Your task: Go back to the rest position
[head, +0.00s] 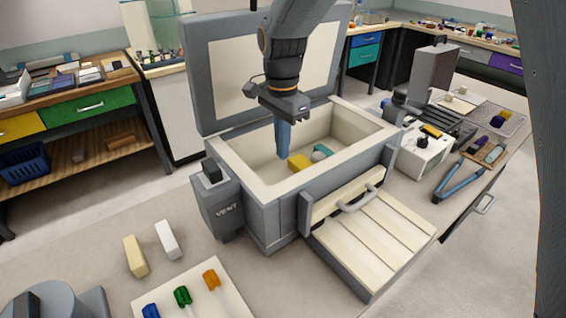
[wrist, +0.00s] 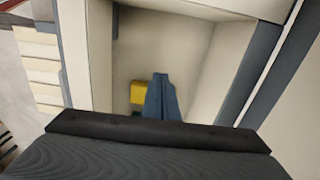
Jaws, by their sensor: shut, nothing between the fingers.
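My gripper (head: 283,153) points down into an open grey box (head: 262,212) with cream inner walls. Its blue fingers are together with nothing between them; they also show in the wrist view (wrist: 161,82). A yellow block (head: 300,162) lies on the box floor just right of the fingertips, and it shows beside the fingers in the wrist view (wrist: 136,93). A teal and white item (head: 321,152) lies further right in the box, partly hidden by the yellow block.
The box's raised lid (head: 222,80) stands behind my arm. A slatted front flap (head: 375,240) is folded down. A vent unit (head: 222,205) is on the left. A white block (head: 167,240), a cream block (head: 135,256) and a board with coloured-handled tools (head: 225,268) lie in front.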

